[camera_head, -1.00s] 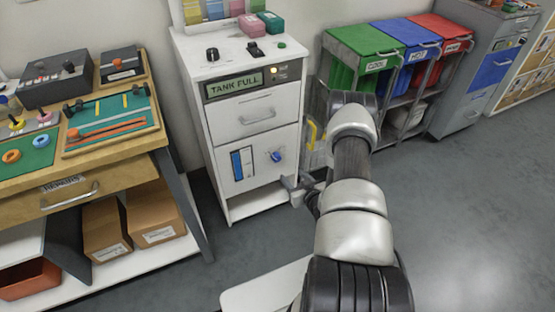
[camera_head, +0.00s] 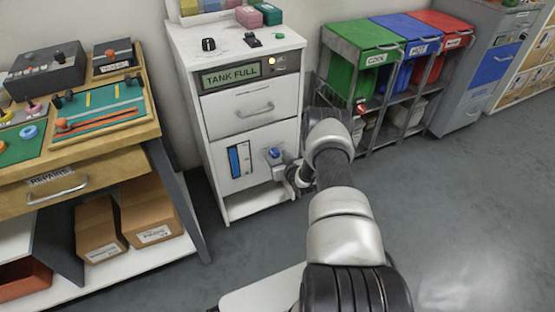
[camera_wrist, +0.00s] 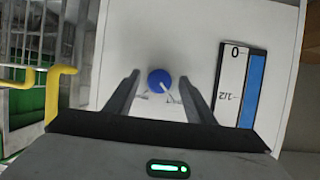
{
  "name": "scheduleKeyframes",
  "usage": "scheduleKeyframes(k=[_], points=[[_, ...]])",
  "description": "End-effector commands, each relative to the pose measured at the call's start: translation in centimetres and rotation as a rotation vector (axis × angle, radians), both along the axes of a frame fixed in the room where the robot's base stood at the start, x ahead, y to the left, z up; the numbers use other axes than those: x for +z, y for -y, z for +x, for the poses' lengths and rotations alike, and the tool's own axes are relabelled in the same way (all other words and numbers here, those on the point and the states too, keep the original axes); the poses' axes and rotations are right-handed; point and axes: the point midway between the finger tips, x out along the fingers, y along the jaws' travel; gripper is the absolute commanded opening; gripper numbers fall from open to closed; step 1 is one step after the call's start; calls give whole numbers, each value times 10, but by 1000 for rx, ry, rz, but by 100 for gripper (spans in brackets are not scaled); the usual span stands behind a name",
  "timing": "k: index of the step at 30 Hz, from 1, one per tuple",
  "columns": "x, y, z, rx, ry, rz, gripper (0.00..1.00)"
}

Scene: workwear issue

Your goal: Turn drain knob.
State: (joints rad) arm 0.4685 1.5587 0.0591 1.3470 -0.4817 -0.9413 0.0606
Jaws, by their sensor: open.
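The blue drain knob (camera_head: 274,153) is on the lower front panel of the white cabinet (camera_head: 204,110), right of a blue level gauge (camera_head: 238,160). In the wrist view the round knob (camera_wrist: 160,79), with a pale pointer line, lies ahead between my two fingers. My gripper (camera_wrist: 160,88) is open and empty, with a finger on each side of the knob. I cannot tell whether the fingers touch the panel. In the head view my gripper (camera_head: 277,168) is at the knob, partly hidden by my wrist. The cabinet's display reads TANK FULL (camera_head: 231,76), with a lit amber lamp (camera_head: 271,61).
A drawer handle (camera_head: 255,110) sticks out above the knob. A yellow hooked bar (camera_wrist: 58,92) is near the gripper in the wrist view. A rack with green, blue and red bins (camera_head: 353,75) stands right; a wooden workbench (camera_head: 150,130) stands left. Open floor lies at right.

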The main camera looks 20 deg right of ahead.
Motion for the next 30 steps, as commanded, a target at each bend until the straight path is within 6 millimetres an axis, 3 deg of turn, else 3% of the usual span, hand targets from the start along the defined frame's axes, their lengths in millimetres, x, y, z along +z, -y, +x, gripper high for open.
scheduleKeyframes(k=[6, 12, 14, 23, 30], points=[[0, 0, 0, 0, -1, 0, 50], [0, 0, 0, 0, 0, 0, 16], [0, 0, 0, 0, 0, 0, 8], [0, 1, -1, -1, -2, 39, 8], [0, 3, -1, -2, -6, 177, 8]])
